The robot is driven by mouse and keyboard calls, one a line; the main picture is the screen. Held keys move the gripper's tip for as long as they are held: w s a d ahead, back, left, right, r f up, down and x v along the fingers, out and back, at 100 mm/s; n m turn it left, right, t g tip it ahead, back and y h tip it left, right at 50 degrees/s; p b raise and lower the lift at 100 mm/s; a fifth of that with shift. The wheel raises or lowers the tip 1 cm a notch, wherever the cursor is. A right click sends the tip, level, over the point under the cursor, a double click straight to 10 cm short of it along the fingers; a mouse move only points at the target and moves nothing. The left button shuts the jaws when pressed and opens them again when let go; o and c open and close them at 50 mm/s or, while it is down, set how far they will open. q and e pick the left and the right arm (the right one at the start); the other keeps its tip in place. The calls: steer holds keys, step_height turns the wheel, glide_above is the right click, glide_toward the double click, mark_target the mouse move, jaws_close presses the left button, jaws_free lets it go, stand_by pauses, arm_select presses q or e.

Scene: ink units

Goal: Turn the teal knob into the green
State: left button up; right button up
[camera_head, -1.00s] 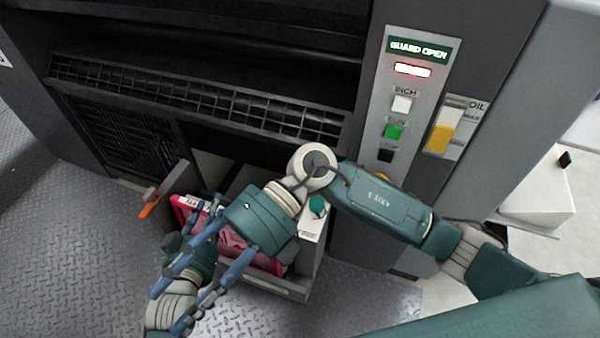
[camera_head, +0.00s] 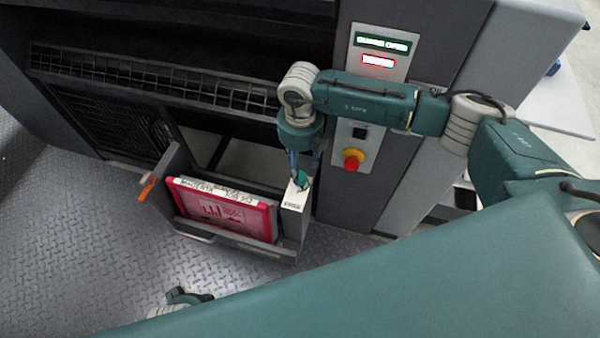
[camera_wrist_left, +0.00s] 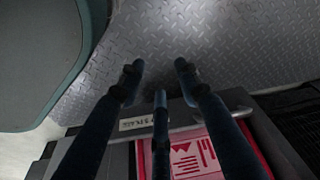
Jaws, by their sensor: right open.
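The small teal knob (camera_head: 301,179) sits on top of a pale block (camera_head: 294,198) at the right end of an open grey drawer. My right gripper (camera_head: 303,172) points down at the knob with its fingers apart, close above or around it. Contact cannot be told, and the fingers partly hide the knob. No green zone by the knob can be made out. My left gripper shows its fingers spread and empty in the left wrist view (camera_wrist_left: 159,85), above the floor and drawer front. In the head view only a bit of it shows at the bottom.
The drawer (camera_head: 228,238) holds a red-framed case (camera_head: 222,207) with a white label. An orange latch (camera_head: 148,188) sticks out at its left. A control panel (camera_head: 379,48) with a red stop button (camera_head: 352,160) stands behind my right arm. Patterned metal floor lies free at left.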

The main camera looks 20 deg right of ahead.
mark_target(300, 173)
arm_select(q)
steer(key=shift+w+r+b, duration=0.15)
steer(key=shift+w+r, duration=0.05)
steer(key=shift+r, duration=0.45)
steer(key=shift+w+r+b, duration=0.15)
steer(key=shift+w+r, duration=0.05)
steer(key=shift+r, duration=0.45)
arm_select(e)
steer(key=shift+a+f, duration=0.1)
steer(key=shift+f, duration=2.3)
steer(key=c, duration=1.1)
